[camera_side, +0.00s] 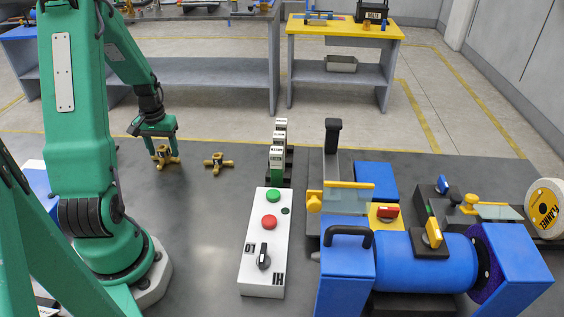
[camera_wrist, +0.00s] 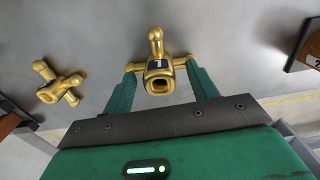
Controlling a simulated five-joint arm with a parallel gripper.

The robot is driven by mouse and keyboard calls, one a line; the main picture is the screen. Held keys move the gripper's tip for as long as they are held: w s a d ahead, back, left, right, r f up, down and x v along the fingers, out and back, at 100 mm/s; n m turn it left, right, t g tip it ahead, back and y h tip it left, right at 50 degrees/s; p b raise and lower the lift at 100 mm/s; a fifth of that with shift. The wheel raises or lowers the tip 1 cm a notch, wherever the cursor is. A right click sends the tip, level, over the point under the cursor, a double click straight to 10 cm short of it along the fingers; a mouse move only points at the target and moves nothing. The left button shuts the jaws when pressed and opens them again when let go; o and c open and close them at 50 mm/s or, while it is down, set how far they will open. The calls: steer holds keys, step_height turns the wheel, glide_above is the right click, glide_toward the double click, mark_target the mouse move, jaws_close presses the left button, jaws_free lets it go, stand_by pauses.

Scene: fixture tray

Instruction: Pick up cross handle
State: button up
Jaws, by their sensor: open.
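Two brass cross handles lie on the dark grey table. One cross handle (camera_side: 165,158) is directly below my gripper (camera_side: 161,148) in the side view. In the wrist view this cross handle (camera_wrist: 157,66) carries a dark "1" label, and its hub sits between the fingertips of my gripper (camera_wrist: 160,88). The jaws are open, with a finger on either side of the hub. I cannot tell whether the fingers touch it. The second cross handle (camera_side: 218,162) lies apart to the right in the side view, and at the left in the wrist view (camera_wrist: 57,84).
A white control box (camera_side: 265,243) with green and red buttons stands right of the handles. Behind it is a row of labelled blocks (camera_side: 278,158). A blue motor machine (camera_side: 427,262) fills the right side.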

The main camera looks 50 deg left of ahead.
steer(key=c, duration=0.8)
steer(key=shift+c, duration=0.2)
steer(key=shift+r, duration=0.2)
steer(key=shift+r, duration=0.55)
steer(key=r, duration=0.3)
steer(key=shift+w+d, duration=0.15)
steer(key=shift+d, duration=0.1)
steer(key=w+d+r, duration=0.4)
steer(key=d+r, duration=0.2)
steer(key=d, duration=0.4)
steer(key=shift+w+r, duration=0.25)
steer(key=shift+r, duration=0.05)
